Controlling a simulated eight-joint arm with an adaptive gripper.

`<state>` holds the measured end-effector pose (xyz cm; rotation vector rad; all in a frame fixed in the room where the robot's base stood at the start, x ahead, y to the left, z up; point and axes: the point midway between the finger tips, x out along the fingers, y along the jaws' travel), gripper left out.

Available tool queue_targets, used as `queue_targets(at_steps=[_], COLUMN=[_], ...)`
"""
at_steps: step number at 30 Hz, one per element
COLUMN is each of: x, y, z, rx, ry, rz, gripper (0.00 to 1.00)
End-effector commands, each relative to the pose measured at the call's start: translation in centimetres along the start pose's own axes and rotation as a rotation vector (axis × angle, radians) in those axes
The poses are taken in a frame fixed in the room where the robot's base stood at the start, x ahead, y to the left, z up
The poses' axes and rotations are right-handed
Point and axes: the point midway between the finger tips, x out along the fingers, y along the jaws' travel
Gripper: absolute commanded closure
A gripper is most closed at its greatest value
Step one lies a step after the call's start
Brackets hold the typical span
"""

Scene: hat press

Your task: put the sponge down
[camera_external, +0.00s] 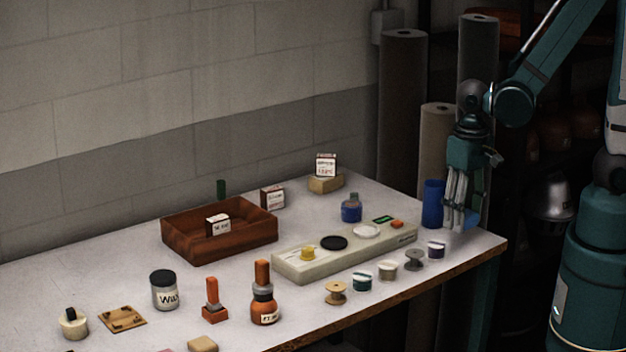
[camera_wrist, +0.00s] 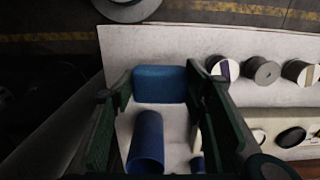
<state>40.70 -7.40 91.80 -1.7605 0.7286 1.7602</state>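The blue sponge (camera_wrist: 160,84) is a rounded block between the two fingers of my gripper (camera_wrist: 161,88) in the wrist view, with a finger against each side. In the external view my gripper (camera_external: 462,212) points down at the right end of the table, and a bit of blue sponge (camera_external: 477,183) shows behind the fingers. The fingertips are low, close to the tabletop. I cannot tell whether the sponge touches the table.
A blue cylinder (camera_external: 432,204) stands just left of my gripper; it also shows in the wrist view (camera_wrist: 147,140). Several spools, including a grey one (camera_external: 414,260), line the front of a pale tray (camera_external: 300,270). The table's right edge (camera_external: 500,244) is close.

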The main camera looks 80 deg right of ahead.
Motion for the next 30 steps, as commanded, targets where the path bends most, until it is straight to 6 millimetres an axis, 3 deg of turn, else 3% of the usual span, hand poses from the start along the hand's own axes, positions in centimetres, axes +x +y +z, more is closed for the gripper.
queue_targets(at_steps=[8, 21, 30], x=[0.2, 3.6, 4.2], y=[0.0, 0.0, 0.0], z=[0.0, 0.0, 0.0], rx=[0.0, 0.0, 0.0], ry=[0.0, 0.0, 0.0], rz=[0.0, 0.0, 0.0], gripper=[0.6, 0.6, 0.6])
